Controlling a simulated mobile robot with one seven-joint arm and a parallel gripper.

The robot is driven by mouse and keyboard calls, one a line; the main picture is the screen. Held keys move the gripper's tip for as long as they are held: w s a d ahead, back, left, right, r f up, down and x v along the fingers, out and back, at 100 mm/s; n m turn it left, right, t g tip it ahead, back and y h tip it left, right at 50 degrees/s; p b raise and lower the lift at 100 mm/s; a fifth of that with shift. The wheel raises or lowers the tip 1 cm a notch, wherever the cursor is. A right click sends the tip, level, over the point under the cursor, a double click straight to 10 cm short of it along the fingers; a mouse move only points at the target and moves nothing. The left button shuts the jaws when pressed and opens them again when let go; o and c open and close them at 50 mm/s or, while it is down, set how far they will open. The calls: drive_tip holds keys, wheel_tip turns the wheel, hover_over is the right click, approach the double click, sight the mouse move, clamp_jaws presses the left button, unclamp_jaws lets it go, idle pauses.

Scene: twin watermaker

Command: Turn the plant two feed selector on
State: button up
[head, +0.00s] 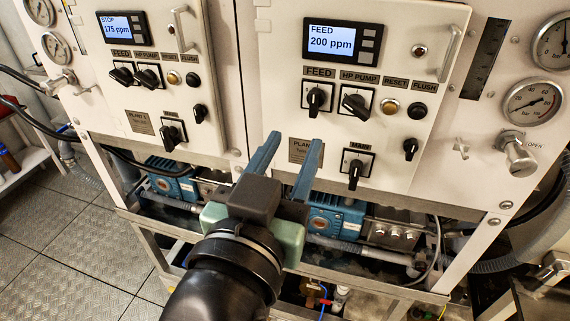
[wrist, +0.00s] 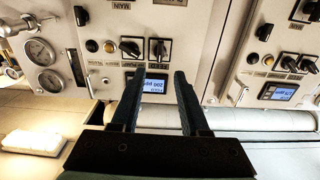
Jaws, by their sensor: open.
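The right panel (head: 400,60) has a plate starting "PLAN"; its number is not readable. Its feed selector (head: 315,98) is a black knob under the FEED label, handle near upright. It also shows upside down in the wrist view (wrist: 160,48). The panel display (head: 333,42) reads FEED, 200 ppm.
Next to the right feed selector is the HP pump selector (head: 356,104), slanted. Below is the main switch (head: 355,170). A metal handle (head: 450,50) sticks out at the panel's right. Gauges (head: 532,103) and a valve knob (head: 517,152) stand farther right. Blue pumps (head: 335,215) sit underneath.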

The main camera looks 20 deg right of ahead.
drive_tip(key=shift+p+v, duration=1.1)
drive_tip(key=shift+p, duration=1.35)
drive_tip(key=shift+r, duration=0.1)
drive_tip(key=w+a+r+n+t+y, duration=0.2)
drive_tip(key=a+r+t, duration=0.15)
drive_tip(key=r, duration=0.55)
drive_tip(key=w+a+r+n+t+y, duration=0.15)
drive_tip(key=r+t, duration=0.25)
drive_tip(key=r, duration=0.5)
drive_tip(key=s+a+r+n+t+y, duration=0.1)
drive_tip(key=s+a+r+t+y, duration=0.1)
drive_tip(key=r, duration=0.4)
drive_tip(key=s+a+r+n+t+y, duration=0.2)
drive_tip(key=s+r+t+y, duration=0.1)
drive_tip(key=r, duration=0.3)
drive_tip(key=shift+s+r+y, duration=0.3)
drive_tip(key=shift+r+y, duration=0.1)
drive_tip(key=shift+y, duration=0.35)
drive_tip(key=shift+n, duration=0.25)
